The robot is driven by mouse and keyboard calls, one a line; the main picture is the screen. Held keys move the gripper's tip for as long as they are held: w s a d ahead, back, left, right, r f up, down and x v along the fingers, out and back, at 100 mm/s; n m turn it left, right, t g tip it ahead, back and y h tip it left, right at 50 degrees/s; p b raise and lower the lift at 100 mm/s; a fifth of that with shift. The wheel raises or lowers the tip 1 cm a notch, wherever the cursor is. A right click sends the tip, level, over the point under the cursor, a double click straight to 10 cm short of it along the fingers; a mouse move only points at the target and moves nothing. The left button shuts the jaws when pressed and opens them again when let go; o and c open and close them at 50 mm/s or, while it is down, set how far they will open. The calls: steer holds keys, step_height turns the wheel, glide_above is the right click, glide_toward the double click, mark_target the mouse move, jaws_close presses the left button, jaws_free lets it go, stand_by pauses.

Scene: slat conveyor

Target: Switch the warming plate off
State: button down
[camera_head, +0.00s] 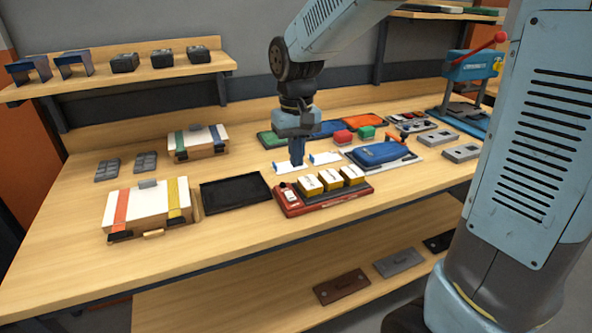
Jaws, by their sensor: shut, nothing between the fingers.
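The warming plate seems to be the red-edged unit (299,210) at the front middle of the bench. Several yellow blocks with pale tops (329,179) stand in a row on its dark top. A small red and white part (288,195), perhaps its switch, is at its left end; its position is too small to read. My gripper (297,164) points down, shut and empty, behind the unit's left half. Its tips are near a white card (285,168) with a blue edge. I cannot tell whether they touch it.
A black tray (236,203) lies left of the unit, beside a striped box (122,223). A blue padded device (379,153) is close behind right. A blue press with a red lever (477,67) stands at the far right. Bare wood lies along the front edge.

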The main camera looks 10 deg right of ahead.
mark_target(288, 191)
steer(key=c, duration=1.8)
jaws_free()
steer(key=shift+s+r, duration=0.1)
steer(key=shift+r, duration=0.7)
steer(key=shift+o, duration=0.6)
steer(key=shift+w+r, duration=0.1)
steer(key=shift+w, duration=0.1)
steer(key=o, duration=0.5)
steer(key=w, duration=0.2)
steer(key=w+a, duration=0.1)
steer(key=w, duration=0.1)
steer(key=shift+w+a+f, duration=0.2)
steer(key=shift+w, duration=0.1)
steer(key=shift+c, duration=0.2)
steer(key=shift+o, duration=0.7)
steer(key=shift+w+a+f, duration=0.1)
steer(key=shift+w, duration=0.25)
steer(key=shift+o, duration=0.6)
steer(key=shift+f, duration=0.2)
step_height(288, 191, down, 13)
steer(key=shift+f, duration=0.15)
steer(key=shift+c, duration=0.5)
jaws_close()
